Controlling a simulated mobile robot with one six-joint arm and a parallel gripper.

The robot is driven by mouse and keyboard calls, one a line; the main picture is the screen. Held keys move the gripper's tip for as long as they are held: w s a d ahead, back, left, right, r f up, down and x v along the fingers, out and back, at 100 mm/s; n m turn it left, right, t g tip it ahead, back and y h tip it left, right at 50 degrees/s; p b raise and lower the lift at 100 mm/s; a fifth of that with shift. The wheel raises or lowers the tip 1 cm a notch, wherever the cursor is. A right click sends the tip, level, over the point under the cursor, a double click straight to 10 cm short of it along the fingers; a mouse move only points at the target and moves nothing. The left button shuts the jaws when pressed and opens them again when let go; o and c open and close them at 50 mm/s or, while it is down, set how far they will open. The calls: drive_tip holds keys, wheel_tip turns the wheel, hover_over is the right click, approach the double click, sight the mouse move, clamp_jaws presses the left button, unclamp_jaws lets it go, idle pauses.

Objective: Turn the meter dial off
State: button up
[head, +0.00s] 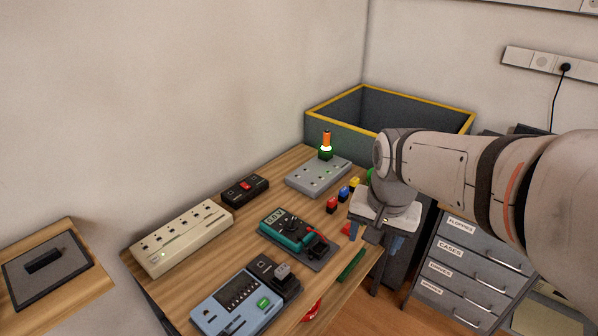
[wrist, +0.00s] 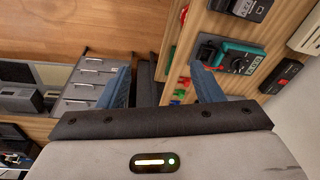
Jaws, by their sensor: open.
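The meter (head: 288,229) is a teal and black multimeter lying on the wooden table, with a lit display (head: 275,217) and a dark round dial (head: 292,225). Its dial pointer is too small to read. A red lead runs from it to a black block at its right. The meter also shows in the wrist view (wrist: 238,57) at the upper right. My gripper (head: 378,243) hangs above the table's right edge, to the right of the meter and apart from it. Its two blue fingers (wrist: 162,88) are spread wide with nothing between them.
A beige power strip (head: 182,238), a black box with a red switch (head: 246,189) and a light blue device (head: 240,303) surround the meter. A grey strip (head: 318,176) holds a lit orange and green lamp. Small coloured blocks lie near the right edge. A yellow-rimmed bin (head: 340,127) stands behind.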

drive_tip(key=w+a+f+m+g, duration=0.1)
drive_tip(key=w+a+f+m, duration=0.2)
drive_tip(key=w, duration=0.5)
drive_tip(key=w+a+m, duration=0.4)
drive_tip(key=w+m, duration=0.1)
drive_tip(key=w, duration=0.2)
drive_tip(key=m+g+b, duration=0.1)
drive_tip(key=m+b, duration=0.1)
drive_tip(key=m, duration=0.7)
hover_over(293, 221)
wheel_tip(293, 221, down, 11)
drive_tip(key=shift+s+r, duration=0.1)
drive_tip(key=shift+s, duration=0.05)
wheel_tip(293, 221, down, 8)
drive_tip(key=shift+r, duration=0.15)
drive_tip(key=shift+c, duration=0.2)
drive_tip(key=c, duration=1)
drive_tip(key=shift+o, duration=0.2)
